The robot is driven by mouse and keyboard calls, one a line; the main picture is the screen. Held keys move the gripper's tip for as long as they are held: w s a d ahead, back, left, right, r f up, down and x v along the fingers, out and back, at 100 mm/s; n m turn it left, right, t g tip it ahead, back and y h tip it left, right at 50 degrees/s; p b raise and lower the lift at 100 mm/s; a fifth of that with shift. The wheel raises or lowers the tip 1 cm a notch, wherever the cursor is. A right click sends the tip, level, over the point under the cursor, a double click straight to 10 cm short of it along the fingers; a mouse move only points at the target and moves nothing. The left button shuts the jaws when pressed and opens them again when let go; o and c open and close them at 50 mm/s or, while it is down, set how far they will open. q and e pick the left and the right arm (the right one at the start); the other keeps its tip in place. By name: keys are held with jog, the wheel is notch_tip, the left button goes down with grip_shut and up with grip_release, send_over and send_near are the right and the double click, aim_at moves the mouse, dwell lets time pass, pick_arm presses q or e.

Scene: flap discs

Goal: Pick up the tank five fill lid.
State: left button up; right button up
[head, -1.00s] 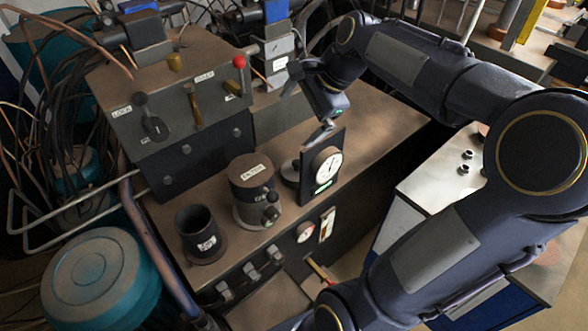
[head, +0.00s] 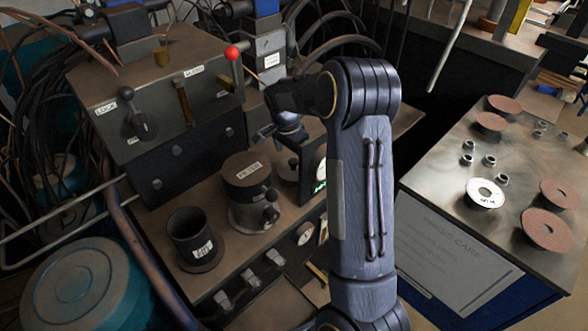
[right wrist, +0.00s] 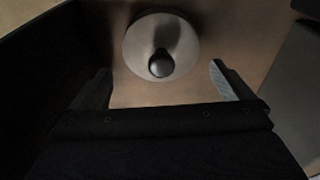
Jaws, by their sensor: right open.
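A round lid with a dark ball knob (right wrist: 160,62) lies below my right gripper in the right wrist view, its pale disc (right wrist: 137,42) flat on a brown surface. I cannot read a tank number on it. My left gripper is not in view.
A capped labelled cylinder (head: 247,172) and an open dark cup (head: 193,240) stand left of the lid. A lever box (head: 155,95) is behind them. A bench at right (head: 440,165) holds several flap discs and small nuts.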

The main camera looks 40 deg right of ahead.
aim_at(293, 160)
jog(key=f, duration=0.4)
jog(key=shift+w+d+f, duration=0.15)
jog(key=shift+d+f, duration=0.1)
jog(key=c, duration=0.7)
jog(key=shift+r, duration=0.1)
jog(key=shift+c, duration=0.2)
